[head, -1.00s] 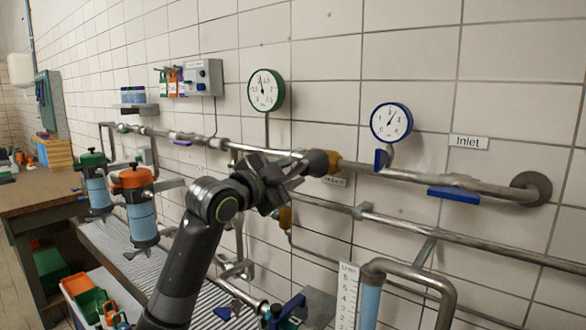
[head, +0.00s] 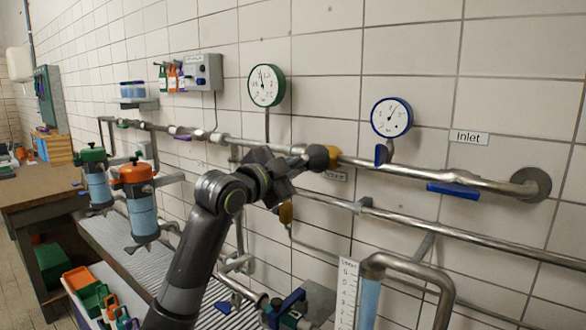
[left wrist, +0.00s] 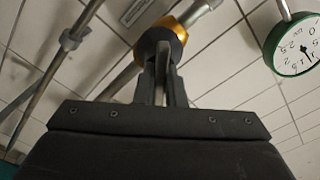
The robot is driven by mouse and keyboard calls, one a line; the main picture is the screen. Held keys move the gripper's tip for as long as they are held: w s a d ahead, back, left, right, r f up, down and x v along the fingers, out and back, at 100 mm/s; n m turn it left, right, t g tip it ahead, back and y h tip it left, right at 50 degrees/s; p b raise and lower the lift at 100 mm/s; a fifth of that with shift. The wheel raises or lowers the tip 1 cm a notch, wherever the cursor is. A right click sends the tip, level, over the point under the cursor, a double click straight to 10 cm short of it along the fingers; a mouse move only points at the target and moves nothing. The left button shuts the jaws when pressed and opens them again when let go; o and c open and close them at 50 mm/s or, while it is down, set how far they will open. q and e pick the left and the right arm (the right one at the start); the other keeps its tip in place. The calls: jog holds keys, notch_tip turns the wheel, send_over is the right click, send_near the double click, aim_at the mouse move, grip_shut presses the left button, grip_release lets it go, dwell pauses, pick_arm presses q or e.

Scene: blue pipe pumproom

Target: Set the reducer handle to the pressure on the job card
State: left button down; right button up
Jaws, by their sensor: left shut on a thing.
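The reducer (head: 333,153) on the upper pipe has a yellow collar and a dark round handle (head: 318,157) facing left. My left gripper (head: 298,164) is at this handle. In the left wrist view the two fingers of my left gripper (left wrist: 163,82) are closed on a thin grey part of the handle (left wrist: 163,42), in front of the yellow collar. I cannot make out a job card. My right gripper is not in view.
A blue-rimmed gauge (head: 391,118) and a blue lever (head: 453,190) are to the right, by the Inlet sign (head: 469,138). A lower pipe (head: 430,232) runs below. Two filter housings with green (head: 92,155) and orange (head: 136,173) tops stand left.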

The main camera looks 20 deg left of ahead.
pick_arm(q)
jog(key=shift+m, duration=0.3)
jog(key=m, duration=0.6)
jog(key=m+b, duration=0.1)
jog(key=m, duration=0.5)
jog(key=shift+m, duration=0.4)
jog(key=c, duration=1.5)
grip_release()
